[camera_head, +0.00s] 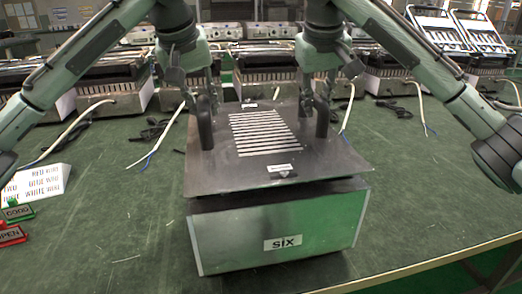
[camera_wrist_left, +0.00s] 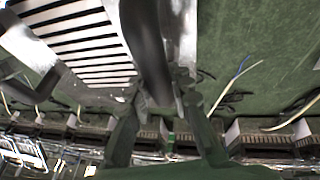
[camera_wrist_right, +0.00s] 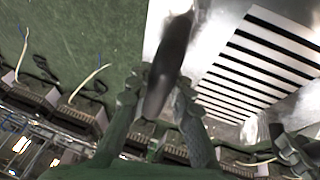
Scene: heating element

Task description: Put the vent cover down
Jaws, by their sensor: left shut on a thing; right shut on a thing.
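The vent cover (camera_head: 228,176) is a grey metal plate with a slotted grille and two black upright handles. It lies over a metal box (camera_head: 225,240) labelled "SIX", with a dark band between plate and box front; I cannot tell whether they touch. My left gripper (camera_head: 203,92) is shut on the left handle (camera_head: 205,128), which also shows in the left wrist view (camera_wrist_left: 148,50). My right gripper (camera_head: 318,95) is shut on the right handle (camera_head: 322,122), seen between the fingers in the right wrist view (camera_wrist_right: 168,65). The cover's far edge is partly hidden by my arms.
A row of heater units (camera_head: 115,95) with loose cables stands behind. A white label card (camera_head: 40,183) and the small "GOOD" (camera_head: 17,213) and "OPEN" (camera_head: 12,235) blocks lie at the left.

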